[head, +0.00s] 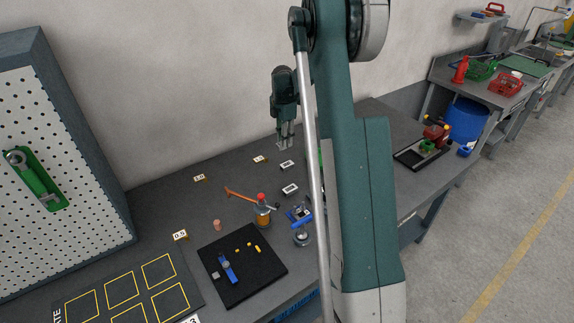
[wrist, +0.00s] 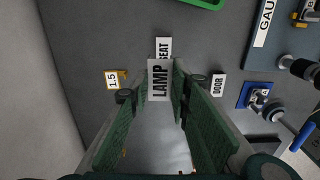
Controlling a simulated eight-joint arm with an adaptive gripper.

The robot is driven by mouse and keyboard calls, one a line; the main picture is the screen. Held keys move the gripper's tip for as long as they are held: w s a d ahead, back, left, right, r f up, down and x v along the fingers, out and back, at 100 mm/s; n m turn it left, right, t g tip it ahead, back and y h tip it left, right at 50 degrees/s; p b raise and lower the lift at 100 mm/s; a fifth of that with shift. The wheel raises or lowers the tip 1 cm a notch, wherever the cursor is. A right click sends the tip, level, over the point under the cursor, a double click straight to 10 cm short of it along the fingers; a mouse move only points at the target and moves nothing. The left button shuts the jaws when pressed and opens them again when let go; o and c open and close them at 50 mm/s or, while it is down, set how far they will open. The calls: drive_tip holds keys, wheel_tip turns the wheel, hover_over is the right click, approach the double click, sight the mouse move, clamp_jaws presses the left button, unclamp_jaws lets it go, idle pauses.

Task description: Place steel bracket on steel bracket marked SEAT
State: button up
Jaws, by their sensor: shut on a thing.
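My gripper (head: 285,145) hangs over the bench at the back. In the wrist view its green fingers (wrist: 162,90) are shut on a steel bracket marked LAMP (wrist: 158,78), held between the fingertips. The steel bracket marked SEAT (wrist: 164,44) shows just beyond it, partly hidden by the held bracket. In the head view it appears to be the pale plate (head: 287,164) below my gripper. I cannot tell whether the two brackets touch. The bracket marked DOOR (wrist: 218,85) lies to the right, and shows nearer in the head view (head: 290,189).
A tag marked 1.5 (wrist: 112,79) stands left of the brackets. A blue-based part (wrist: 256,97) lies to the right. A wall borders the back.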

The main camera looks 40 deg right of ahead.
drive_tip(key=shift+s+d, duration=0.45)
drive_tip(key=shift+d, duration=0.3)
hover_over(287, 164)
drive_tip(key=shift+f, duration=3.1)
drive_tip(key=shift+f, duration=0.15)
drive_tip(key=shift+f, duration=1.75)
drive_tip(key=shift+f, duration=0.15)
drive_tip(key=o, duration=0.9)
drive_tip(key=shift+r, duration=0.25)
